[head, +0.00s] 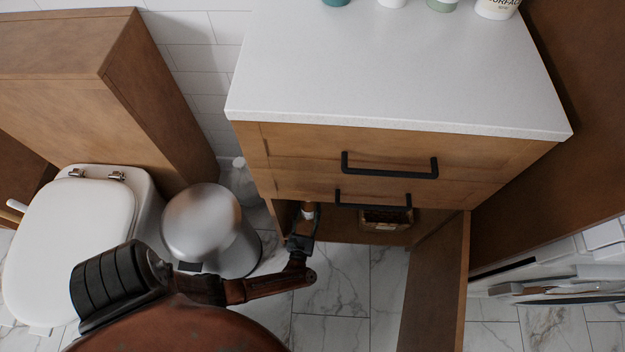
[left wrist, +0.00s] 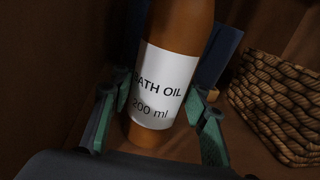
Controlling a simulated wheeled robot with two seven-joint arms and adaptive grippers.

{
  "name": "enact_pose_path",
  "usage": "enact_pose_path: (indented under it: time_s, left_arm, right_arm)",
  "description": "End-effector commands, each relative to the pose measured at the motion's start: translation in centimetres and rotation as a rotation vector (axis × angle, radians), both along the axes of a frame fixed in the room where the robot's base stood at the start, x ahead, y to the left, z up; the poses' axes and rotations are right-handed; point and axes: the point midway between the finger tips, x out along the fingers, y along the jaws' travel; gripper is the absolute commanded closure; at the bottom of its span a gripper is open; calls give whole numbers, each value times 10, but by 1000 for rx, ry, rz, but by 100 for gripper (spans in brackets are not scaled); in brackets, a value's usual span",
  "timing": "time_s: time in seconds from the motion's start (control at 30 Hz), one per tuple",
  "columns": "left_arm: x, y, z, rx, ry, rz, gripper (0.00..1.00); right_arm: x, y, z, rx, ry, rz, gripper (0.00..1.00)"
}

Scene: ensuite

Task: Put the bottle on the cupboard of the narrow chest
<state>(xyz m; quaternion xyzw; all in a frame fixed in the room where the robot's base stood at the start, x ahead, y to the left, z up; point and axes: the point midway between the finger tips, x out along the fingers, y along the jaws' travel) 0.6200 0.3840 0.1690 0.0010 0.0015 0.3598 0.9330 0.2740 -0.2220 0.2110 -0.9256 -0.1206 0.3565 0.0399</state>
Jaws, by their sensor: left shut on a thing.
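The narrow chest (head: 400,150) has a white top, two drawer fronts with black handles, and an open cupboard (head: 345,228) below. Its door (head: 435,285) is swung wide open at the right. My left gripper (head: 302,238) reaches into the left part of the cupboard opening. It is shut on the brown bottle (head: 308,211), which is mostly hidden in the head view. In the left wrist view the bottle (left wrist: 165,90) has a white "BATH OIL 200 ml" label between the green fingers (left wrist: 157,125). I cannot tell whether its base touches the cupboard floor. My right gripper is out of view.
A woven basket (left wrist: 280,105) is inside the cupboard, right of the bottle; it also shows in the head view (head: 386,219). A metal bin (head: 210,230) and a toilet (head: 75,235) stand left of the chest. Several containers (head: 495,8) stand on the chest top.

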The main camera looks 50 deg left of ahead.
Motion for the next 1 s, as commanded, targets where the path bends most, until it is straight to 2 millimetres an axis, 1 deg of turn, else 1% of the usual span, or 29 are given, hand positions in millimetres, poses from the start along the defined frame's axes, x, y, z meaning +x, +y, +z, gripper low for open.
enact_pose_path:
  time_s: [0.23,0.37,0.4,0.6,0.67,1.0]
  left_arm:
    - [2,0,2,1,-6,0,99]
    - [2,0,0,0,-5,0,99]
    - [1,0,-2,-1,-2,0,57]
    - [1,0,-2,-1,-2,0,44]
    - [1,0,-2,-1,-2,0,41]
    - [0,0,0,-1,-2,0,41]
  right_arm:
    - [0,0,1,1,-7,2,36]
    - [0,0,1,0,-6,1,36]
    - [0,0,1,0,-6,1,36]
    - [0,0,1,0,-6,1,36]
    - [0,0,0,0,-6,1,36]
    - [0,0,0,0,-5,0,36]
